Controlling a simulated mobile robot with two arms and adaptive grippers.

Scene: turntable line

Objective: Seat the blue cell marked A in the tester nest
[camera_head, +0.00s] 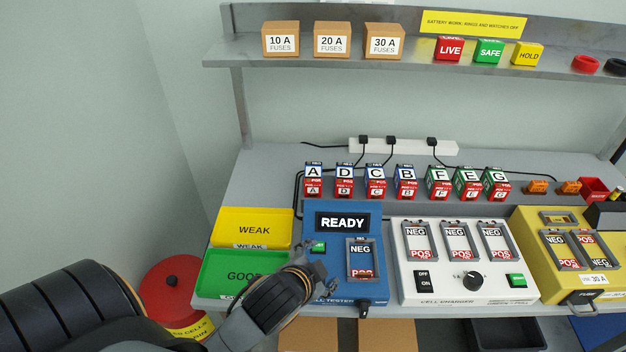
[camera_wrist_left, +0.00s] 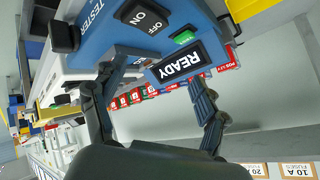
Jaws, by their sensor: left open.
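The blue cell marked A (camera_head: 313,181) stands upright at the left end of the row of cells behind the tester. The blue cell tester (camera_head: 312,207) has a lit READY display. Its nest (camera_head: 363,260), right of the green button, shows its NEG and POS labels and looks empty. My left gripper (camera_head: 318,268) is open and empty over the tester's left front, left of the nest and in front of cell A. In the left wrist view its spread fingers (camera_wrist_left: 168,78) frame the READY display (camera_wrist_left: 180,64); the nest is not clear there. My right gripper is not in view.
The yellow WEAK tray (camera_head: 252,228) and green GOOD tray (camera_head: 225,271) are left of the tester. The white charger (camera_head: 410,285) is to its right. A shelf (camera_head: 400,58) runs above.

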